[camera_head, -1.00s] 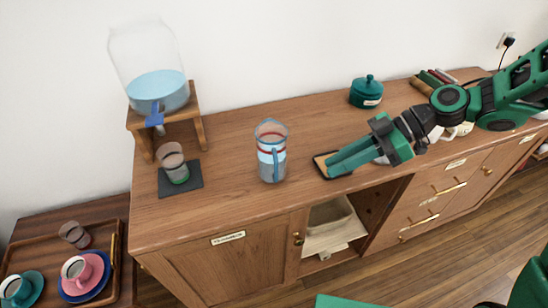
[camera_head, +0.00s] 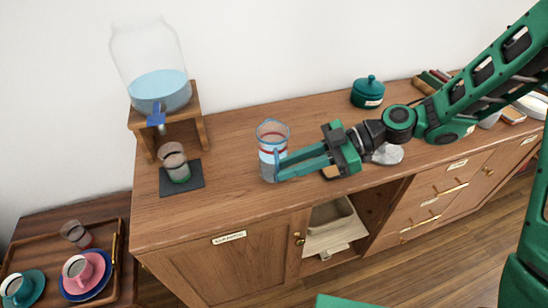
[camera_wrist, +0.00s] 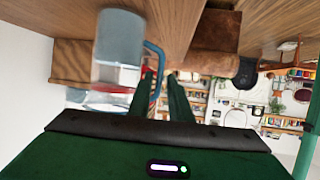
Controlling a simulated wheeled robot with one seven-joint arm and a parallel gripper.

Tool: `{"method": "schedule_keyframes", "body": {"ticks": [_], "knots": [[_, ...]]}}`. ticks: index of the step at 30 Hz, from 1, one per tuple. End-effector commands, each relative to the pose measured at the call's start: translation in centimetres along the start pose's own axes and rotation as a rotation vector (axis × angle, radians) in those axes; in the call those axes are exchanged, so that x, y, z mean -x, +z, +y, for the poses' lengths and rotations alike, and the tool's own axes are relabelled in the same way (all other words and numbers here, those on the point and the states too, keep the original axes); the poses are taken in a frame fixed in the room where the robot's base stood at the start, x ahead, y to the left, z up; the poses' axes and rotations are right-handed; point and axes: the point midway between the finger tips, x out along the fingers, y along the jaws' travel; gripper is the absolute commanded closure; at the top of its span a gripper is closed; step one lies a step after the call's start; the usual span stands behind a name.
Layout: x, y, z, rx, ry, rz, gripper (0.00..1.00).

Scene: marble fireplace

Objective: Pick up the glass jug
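The clear glass jug (camera_head: 270,145) with a blue handle and a red band stands upright on the wooden sideboard. My gripper (camera_head: 281,168) has come in from the right, level and low, with its green fingertips at the jug's handle side. In the wrist view the jug (camera_wrist: 119,38) is at upper left, with its blue handle close to the fingertips (camera_wrist: 161,75). A gap shows between the two fingers, so the gripper is open. The handle appears to be at or between the tips; I cannot tell whether they touch it.
A water dispenser (camera_head: 158,90) on a wooden stand and a glass (camera_head: 174,160) on a dark mat (camera_head: 182,188) are left of the jug. A teal lidded pot (camera_head: 367,92) stands at the back. A tray (camera_head: 38,250) with cups is at lower left. The sideboard front (camera_head: 220,262) is near.

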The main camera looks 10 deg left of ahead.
Motion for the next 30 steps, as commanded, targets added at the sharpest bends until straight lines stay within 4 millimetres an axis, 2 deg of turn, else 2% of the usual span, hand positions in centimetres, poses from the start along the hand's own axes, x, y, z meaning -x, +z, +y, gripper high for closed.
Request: {"method": "schedule_keyframes", "body": {"ticks": [3,9,15,16,18,30], "knots": [[-1.8,0.0,0.1,0.0,-0.003,-0.001,0.82],[-3.3,0.1,0.1,-0.001,-0.001,-0.001,0.82],[-3.3,0.1,0.1,0.0,0.0,-0.001,0.82],[-3.3,0.1,0.1,0.0,0.0,-0.001,0.84],[-3.3,0.1,0.1,0.0,0.0,-0.001,1.0],[-3.3,0.1,0.1,0.0,0.0,-0.001,1.0]]}}
